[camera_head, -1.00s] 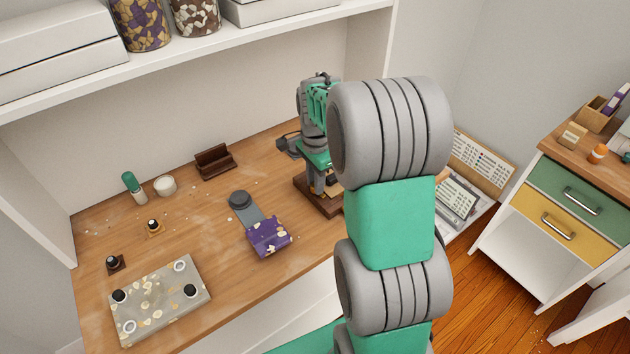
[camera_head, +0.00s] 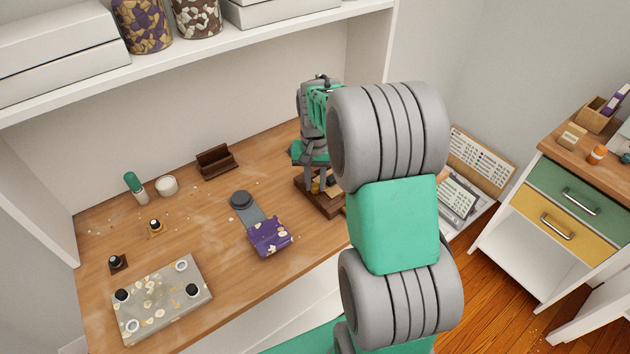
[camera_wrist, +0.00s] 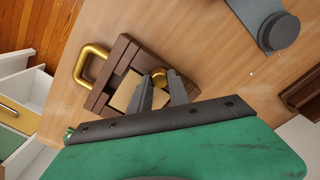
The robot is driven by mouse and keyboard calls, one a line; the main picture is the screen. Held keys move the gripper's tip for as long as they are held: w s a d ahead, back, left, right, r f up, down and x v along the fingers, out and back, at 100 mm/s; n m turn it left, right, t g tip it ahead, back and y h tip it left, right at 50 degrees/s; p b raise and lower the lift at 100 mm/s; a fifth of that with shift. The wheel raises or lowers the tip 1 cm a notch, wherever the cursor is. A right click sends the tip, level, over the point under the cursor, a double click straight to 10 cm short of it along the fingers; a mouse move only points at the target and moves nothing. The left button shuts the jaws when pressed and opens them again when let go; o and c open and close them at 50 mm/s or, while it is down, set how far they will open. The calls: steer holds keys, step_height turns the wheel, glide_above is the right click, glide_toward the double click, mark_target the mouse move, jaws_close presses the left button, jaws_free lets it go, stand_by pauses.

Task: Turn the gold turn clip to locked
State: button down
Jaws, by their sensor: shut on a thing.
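The gold turn clip (camera_wrist: 158,76) shows as a small rounded gold piece on a dark brown wooden fixture (camera_wrist: 122,52) in the wrist view. My gripper (camera_wrist: 160,72) points down at it, with one finger on each side, shut on it. The fingers hide part of the clip, so I cannot read its exact angle. A pale tan block (camera_wrist: 125,92) sits in the fixture beside the fingers. A gold U-shaped handle (camera_wrist: 80,66) stands out from the fixture's left side. In the head view the fixture (camera_head: 325,205) is partly hidden behind my arm.
A purple patterned box (camera_head: 269,237) and a dark grey round-ended tool (camera_head: 241,200) lie left of the fixture. A speckled slab (camera_head: 165,305) is at the front left. A brown holder (camera_head: 214,162) stands at the back. Clear wood lies between them.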

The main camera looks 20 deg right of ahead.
mark_target(315, 185)
steer(key=shift+n, duration=2.2)
steer(key=c, duration=1.2)
jaws_free()
steer(key=shift+c, duration=0.2)
step_height(315, 185, up, 8)
steer(key=shift+f, duration=0.1)
